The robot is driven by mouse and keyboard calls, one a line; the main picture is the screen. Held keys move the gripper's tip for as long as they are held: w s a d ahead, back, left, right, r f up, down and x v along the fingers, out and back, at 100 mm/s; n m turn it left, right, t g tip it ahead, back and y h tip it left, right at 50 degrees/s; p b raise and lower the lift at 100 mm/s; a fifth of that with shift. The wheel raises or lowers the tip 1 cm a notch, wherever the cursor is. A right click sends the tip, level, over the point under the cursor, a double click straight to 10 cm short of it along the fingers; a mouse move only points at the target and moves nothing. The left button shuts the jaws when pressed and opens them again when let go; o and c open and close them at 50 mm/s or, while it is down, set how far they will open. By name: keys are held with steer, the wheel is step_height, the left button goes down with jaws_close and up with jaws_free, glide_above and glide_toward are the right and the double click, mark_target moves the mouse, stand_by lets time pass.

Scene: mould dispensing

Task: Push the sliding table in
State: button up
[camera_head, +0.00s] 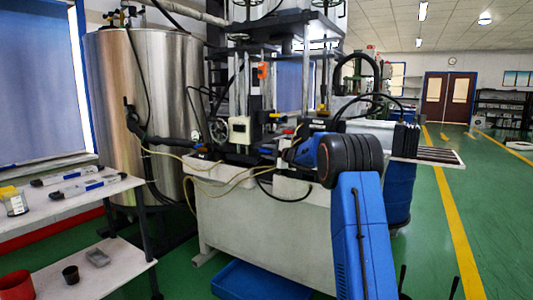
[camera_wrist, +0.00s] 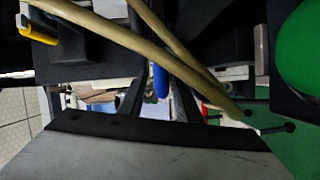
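In the head view my blue arm rises at the right and reaches left to the front of a pale bench-like machine (camera_head: 265,230). My gripper is hidden there behind my own wrist. In the wrist view two dark fingers of my gripper (camera_wrist: 160,78) stand apart, with a blue rod-like part seen between them. I see nothing held. Tan hoses (camera_wrist: 125,42) cross close in front of the fingers. I cannot clearly make out the sliding table among the parts on the machine's top, nor whether my gripper touches it.
A large steel tank (camera_head: 145,100) stands at the left behind the machine. A white shelf (camera_head: 75,205) with tools is at the left front. A blue tray (camera_head: 260,282) lies on the floor by the machine. The green floor at the right is open.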

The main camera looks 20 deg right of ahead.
steer(key=v, duration=1.7)
steer(key=shift+s, duration=0.25)
steer(key=shift+f, duration=0.1)
steer(key=s+a+r+m+g+h, duration=0.1)
steer(key=s+a+m+h, duration=0.4)
steer(key=s, duration=0.5)
steer(key=s+a+r+m+g+h, duration=0.1)
steer(key=s+a+m+g+h, duration=0.15)
steer(key=s+m, duration=0.6)
steer(key=s+a+f+m+g+y, duration=0.1)
steer(key=s+a+f, duration=0.4)
steer(key=s, duration=0.8)
steer(key=s+a+f+m+g+y, duration=0.1)
steer(key=s+a+f+g, duration=0.3)
steer(key=s+f, duration=0.5)
steer(key=s+a+f+m+g+y, duration=0.1)
steer(key=s+a+f+m+g, duration=0.2)
steer(key=s, duration=1.5)
steer(key=a+f, duration=0.4)
steer(key=a, duration=0.1)
steer(key=shift+s+a, duration=0.25)
